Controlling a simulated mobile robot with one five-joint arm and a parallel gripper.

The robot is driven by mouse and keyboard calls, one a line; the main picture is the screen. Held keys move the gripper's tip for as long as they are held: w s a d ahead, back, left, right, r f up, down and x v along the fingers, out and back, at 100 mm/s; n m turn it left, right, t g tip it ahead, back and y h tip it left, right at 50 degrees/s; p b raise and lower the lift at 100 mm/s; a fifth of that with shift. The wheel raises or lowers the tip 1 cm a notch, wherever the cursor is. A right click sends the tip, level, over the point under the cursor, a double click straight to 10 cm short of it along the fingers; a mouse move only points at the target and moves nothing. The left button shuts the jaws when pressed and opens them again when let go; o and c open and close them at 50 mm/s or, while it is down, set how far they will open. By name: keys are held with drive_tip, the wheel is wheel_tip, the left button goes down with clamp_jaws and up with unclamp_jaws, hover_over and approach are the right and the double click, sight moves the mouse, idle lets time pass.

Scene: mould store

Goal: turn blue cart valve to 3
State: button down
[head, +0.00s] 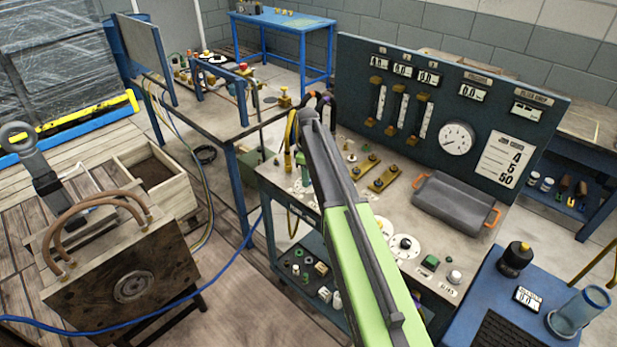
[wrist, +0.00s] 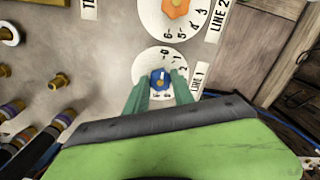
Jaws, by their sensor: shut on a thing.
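The blue valve knob (wrist: 158,75) sits at the centre of a round white dial (wrist: 143,64) labelled LINE 1 in the wrist view. My gripper (wrist: 159,86) reaches over the dial's near edge, with its two teal fingers on either side of the knob, shut on it. The fingers and palm cover the near part of the dial. Some digits show around its far and right edge, but the knob's exact setting is too small to read. In the head view my arm reaches over the bench, and the knob is not clearly seen.
An orange knob (wrist: 175,8) on the LINE 2 dial is close beyond the blue one. Hose fittings (wrist: 13,110) lie at the left. In the head view, a gauge panel (head: 345,62) stands behind the bench and a grey tray (head: 455,203) rests on it.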

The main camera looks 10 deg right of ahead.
drive_tip(key=m, duration=0.3)
drive_tip(key=shift+w+d+m, duration=0.1)
drive_tip(key=shift+m, duration=0.3)
drive_tip(key=m, duration=0.4)
drive_tip(key=shift+m, duration=0.3)
drive_tip(key=m, duration=0.4)
drive_tip(key=shift+m, duration=2.3)
drive_tip(key=c, duration=1.1)
unclamp_jaws()
